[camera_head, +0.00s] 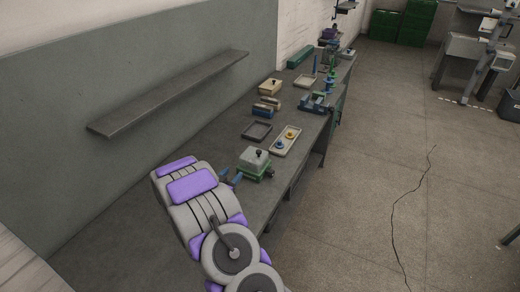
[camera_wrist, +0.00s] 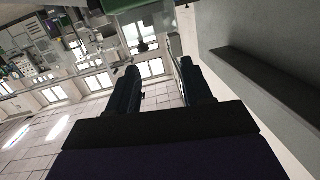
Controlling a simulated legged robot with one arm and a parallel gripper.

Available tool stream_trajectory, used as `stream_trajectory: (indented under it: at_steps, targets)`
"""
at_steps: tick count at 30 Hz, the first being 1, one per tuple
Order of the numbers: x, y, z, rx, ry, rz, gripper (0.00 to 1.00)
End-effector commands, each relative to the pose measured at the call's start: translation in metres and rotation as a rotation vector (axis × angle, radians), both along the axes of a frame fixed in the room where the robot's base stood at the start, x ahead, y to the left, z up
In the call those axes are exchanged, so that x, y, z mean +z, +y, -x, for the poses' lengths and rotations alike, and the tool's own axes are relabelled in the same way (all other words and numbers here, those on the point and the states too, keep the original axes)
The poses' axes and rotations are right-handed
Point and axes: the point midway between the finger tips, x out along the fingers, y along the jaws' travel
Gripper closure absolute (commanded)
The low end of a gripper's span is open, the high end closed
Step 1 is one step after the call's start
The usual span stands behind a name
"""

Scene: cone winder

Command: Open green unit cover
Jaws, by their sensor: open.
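The green unit (camera_head: 257,175) stands on the workbench near the middle of the head view. Its pale grey cover (camera_head: 254,157) sits on top, with a dark knob on it, and appears closed. My gripper (camera_head: 231,179) is just left of the green unit in the head view, partly hidden by my arm. I cannot tell whether it touches the unit. In the wrist view my gripper (camera_wrist: 158,72) has its two dark fingers wide apart with nothing between them. The green unit does not show in the wrist view.
The workbench (camera_head: 110,222) runs along the wall under a grey shelf (camera_head: 170,92). Behind the unit are a tray with yellow and blue parts (camera_head: 287,140), an empty dark tray (camera_head: 257,131) and a beige box with a knob (camera_head: 270,88).

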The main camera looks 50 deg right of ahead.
Motion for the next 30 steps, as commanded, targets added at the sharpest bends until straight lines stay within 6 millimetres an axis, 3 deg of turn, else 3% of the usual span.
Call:
stream_trajectory:
  at_steps: [3, 9, 30]
  targets:
    - [0.0, -0.008, 0.016, -0.056, 0.012, 0.088, 0.5]
    - [0.003, -0.017, 0.024, -0.09, 0.013, 0.144, 0.5]
    - [0.001, -0.128, -0.007, -0.09, 0.009, 0.142, 0.5]
